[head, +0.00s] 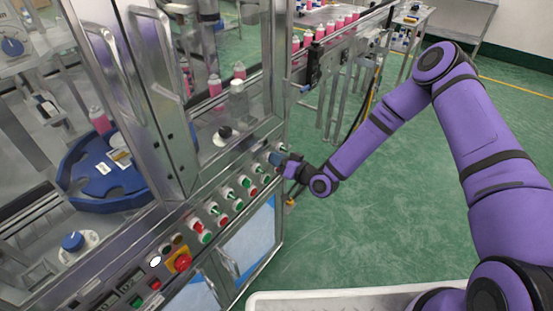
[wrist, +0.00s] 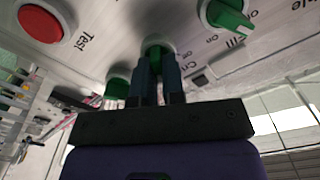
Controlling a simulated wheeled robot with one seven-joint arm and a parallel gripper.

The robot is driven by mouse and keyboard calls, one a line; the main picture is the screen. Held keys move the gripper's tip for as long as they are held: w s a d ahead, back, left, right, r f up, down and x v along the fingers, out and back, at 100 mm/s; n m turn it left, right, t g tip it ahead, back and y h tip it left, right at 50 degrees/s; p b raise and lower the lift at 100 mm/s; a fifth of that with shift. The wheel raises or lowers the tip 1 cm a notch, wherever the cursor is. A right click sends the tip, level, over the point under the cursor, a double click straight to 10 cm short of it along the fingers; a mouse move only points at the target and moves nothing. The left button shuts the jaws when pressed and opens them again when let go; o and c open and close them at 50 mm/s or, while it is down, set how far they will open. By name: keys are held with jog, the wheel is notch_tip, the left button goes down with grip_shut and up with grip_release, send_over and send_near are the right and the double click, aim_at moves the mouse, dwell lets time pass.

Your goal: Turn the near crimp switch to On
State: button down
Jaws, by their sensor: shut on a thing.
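The near crimp switch is a green knob (wrist: 159,46) on the metal panel in the wrist view, beside a partly hidden label starting "Cr". My gripper (wrist: 157,66) is shut on this knob, with one dark finger on each side. The fingers cover much of it, so I cannot tell which way it points. In the head view my gripper (head: 277,159) is against the far right end of the control panel (head: 208,196), and it hides the knob there.
Another green switch (wrist: 228,16) is beside the "Fill" label, and a red button (wrist: 42,20) is marked "Test". A green button (wrist: 117,88) is close to the fingers. A red emergency stop (head: 182,262) is farther along the panel. Green floor (head: 350,225) lies open to the right.

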jog(key=c, duration=1.2)
grip_release()
jog(key=v, duration=1)
jog(key=shift+s+d, duration=0.25)
jog(key=shift+d, duration=0.1)
